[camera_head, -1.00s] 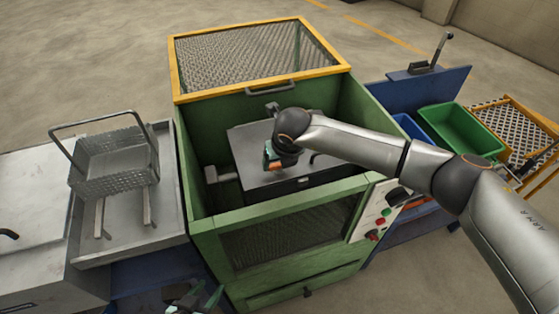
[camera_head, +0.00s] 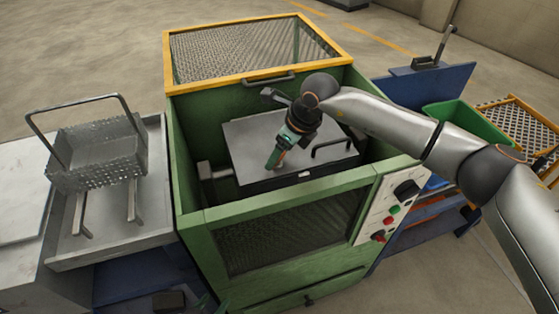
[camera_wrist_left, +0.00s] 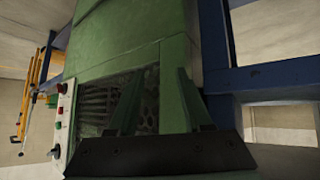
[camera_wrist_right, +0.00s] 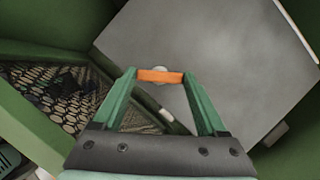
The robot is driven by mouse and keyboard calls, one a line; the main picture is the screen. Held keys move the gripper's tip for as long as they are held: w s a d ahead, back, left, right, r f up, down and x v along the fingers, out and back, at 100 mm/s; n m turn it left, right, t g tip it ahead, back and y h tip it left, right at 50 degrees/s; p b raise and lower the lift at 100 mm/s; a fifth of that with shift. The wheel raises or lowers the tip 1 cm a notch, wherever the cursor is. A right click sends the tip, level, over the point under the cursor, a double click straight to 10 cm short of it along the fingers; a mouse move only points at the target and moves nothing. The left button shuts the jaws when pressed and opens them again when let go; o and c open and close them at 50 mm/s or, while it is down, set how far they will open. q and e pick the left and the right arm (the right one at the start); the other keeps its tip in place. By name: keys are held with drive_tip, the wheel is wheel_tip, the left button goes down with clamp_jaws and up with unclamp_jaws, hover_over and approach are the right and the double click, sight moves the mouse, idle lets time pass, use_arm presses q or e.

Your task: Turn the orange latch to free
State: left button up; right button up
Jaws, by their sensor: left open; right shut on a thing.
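The orange latch (camera_wrist_right: 160,76) lies between the fingertips of my right gripper (camera_wrist_right: 159,75) in the right wrist view, over a small pale round boss on the grey plate (camera_wrist_right: 210,50). The latch runs crosswise from one green finger to the other, and the fingers are shut on it. In the head view, my right gripper (camera_head: 275,163) points down at the grey plate (camera_head: 245,135) inside the green box; I cannot make out the latch there. My left gripper (camera_wrist_left: 158,100) is open and empty, in front of the green box's mesh front in the left wrist view.
Green walls (camera_head: 185,150) surround the plate, with a raised yellow-framed mesh lid (camera_head: 250,50) behind. A black handle (camera_head: 333,145) stands on the plate. A wire basket (camera_head: 100,155) on a tray is at left; a control panel (camera_head: 393,208) is at front right.

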drive_tip(key=shift+w+f+n+g+b, duration=0.15)
drive_tip(key=shift+n+g+b, duration=0.25)
drive_tip(key=shift+n+b, duration=0.5)
drive_tip(key=shift+n+g+y+b, duration=0.3)
drive_tip(key=shift+n+b, duration=0.2)
drive_tip(key=shift+n, duration=0.5)
drive_tip(key=shift+n+g+b, duration=0.4)
drive_tip(key=shift+n+b, duration=0.15)
drive_tip(key=shift+n, duration=0.35)
drive_tip(key=shift+w+n+g+b, duration=0.15)
drive_tip(key=shift+n+g+b, duration=0.35)
drive_tip(key=shift+n, duration=0.7)
drive_tip(key=shift+n+b, duration=0.35)
drive_tip(key=shift+n, duration=0.45)
use_arm(q)
drive_tip(key=shift+m, duration=0.3)
drive_tip(key=f, duration=0.1)
drive_tip(key=w+d+f, duration=0.1)
drive_tip(key=f, duration=0.1)
drive_tip(key=shift+w+d+f, duration=0.15)
drive_tip(key=shift+d+f, duration=0.05)
drive_tip(key=shift+f, duration=0.1)
use_arm(e)
drive_tip(key=shift+n+g, duration=0.3)
drive_tip(key=shift+g, duration=0.1)
drive_tip(key=shift+r, duration=0.2)
